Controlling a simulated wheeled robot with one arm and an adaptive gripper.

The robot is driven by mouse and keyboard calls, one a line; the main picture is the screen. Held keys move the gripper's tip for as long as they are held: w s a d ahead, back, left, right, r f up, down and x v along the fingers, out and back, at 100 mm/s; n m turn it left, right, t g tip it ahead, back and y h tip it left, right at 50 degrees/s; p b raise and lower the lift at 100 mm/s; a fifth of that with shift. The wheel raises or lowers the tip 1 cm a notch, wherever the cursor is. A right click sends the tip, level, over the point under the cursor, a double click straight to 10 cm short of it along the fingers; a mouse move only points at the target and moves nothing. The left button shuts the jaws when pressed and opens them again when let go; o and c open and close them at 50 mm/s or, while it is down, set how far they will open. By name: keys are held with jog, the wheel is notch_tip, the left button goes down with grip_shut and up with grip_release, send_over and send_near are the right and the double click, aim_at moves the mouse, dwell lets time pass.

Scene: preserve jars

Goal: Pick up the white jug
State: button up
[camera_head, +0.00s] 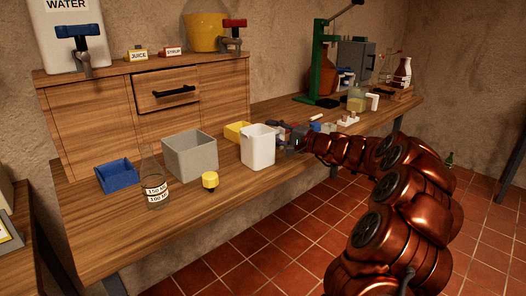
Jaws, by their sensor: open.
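The white jug (258,150) stands upright on the wooden bench, near its front edge. My arm reaches in from the right, and my gripper (284,138) is at the jug's right side, level with its upper half. The gripper is open. The jug's handle is not clearly visible, and I cannot tell whether the fingers touch the jug or stand around any part of it.
A grey bin (190,157), a yellow bin (237,132), a blue tray (116,176), a glass flask (155,190) and a small yellow-topped item (210,181) stand left of the jug. A green press (319,65) stands farther right.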

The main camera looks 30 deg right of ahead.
jog(key=shift+w, duration=0.2)
jog(key=shift+c, duration=0.4)
grip_shut()
